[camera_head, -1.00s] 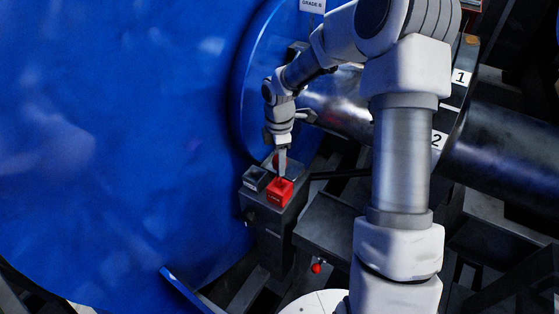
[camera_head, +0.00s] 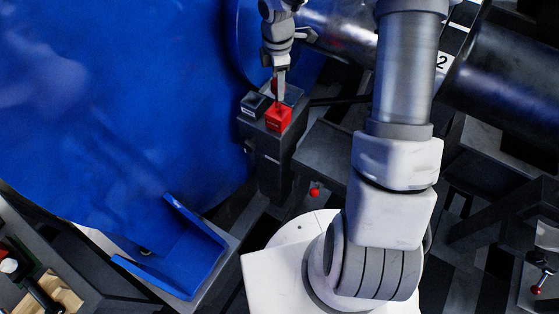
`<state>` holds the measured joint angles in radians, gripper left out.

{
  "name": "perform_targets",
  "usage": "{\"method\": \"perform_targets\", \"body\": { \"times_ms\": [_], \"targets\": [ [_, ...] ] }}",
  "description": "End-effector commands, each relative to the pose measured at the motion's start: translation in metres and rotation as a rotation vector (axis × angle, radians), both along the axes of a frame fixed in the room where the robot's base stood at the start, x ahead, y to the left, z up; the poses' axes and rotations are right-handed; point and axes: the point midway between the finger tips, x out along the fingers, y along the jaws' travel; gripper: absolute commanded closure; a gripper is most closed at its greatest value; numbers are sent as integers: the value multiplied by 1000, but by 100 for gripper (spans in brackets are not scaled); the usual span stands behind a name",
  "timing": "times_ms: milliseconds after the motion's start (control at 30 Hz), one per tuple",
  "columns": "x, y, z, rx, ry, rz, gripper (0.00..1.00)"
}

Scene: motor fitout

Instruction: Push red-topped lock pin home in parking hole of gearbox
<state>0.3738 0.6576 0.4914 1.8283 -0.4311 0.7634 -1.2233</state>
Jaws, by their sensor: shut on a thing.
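My gripper (camera_head: 281,98) points down at the top of a red block (camera_head: 278,119) on a dark grey pedestal (camera_head: 273,150). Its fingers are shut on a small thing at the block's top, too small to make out. A bit of red also shows just behind the fingers. A small red ball-shaped top (camera_head: 315,192) shows lower down, right of the pedestal and apart from my gripper. I cannot tell whether it is the lock pin. I cannot make out a parking hole, and I cannot tell which housing is the gearbox.
A dark grey block (camera_head: 254,104) sits left of the red one. A large blue drum (camera_head: 110,100) fills the left. A dark shaft (camera_head: 510,90) lies at right. Another red-tipped part (camera_head: 536,290) is at the lower right.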

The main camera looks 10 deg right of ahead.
Motion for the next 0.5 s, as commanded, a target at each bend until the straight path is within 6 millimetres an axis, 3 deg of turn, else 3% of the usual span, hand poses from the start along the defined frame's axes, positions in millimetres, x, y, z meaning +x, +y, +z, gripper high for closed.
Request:
{"method": "perform_targets", "body": {
  "times_ms": [300, 500],
  "targets": [
    [1, 1, 2, 0, 0, -5, 100],
    [11, 10, 15, 5, 3, -78, 100]
  ]
}}
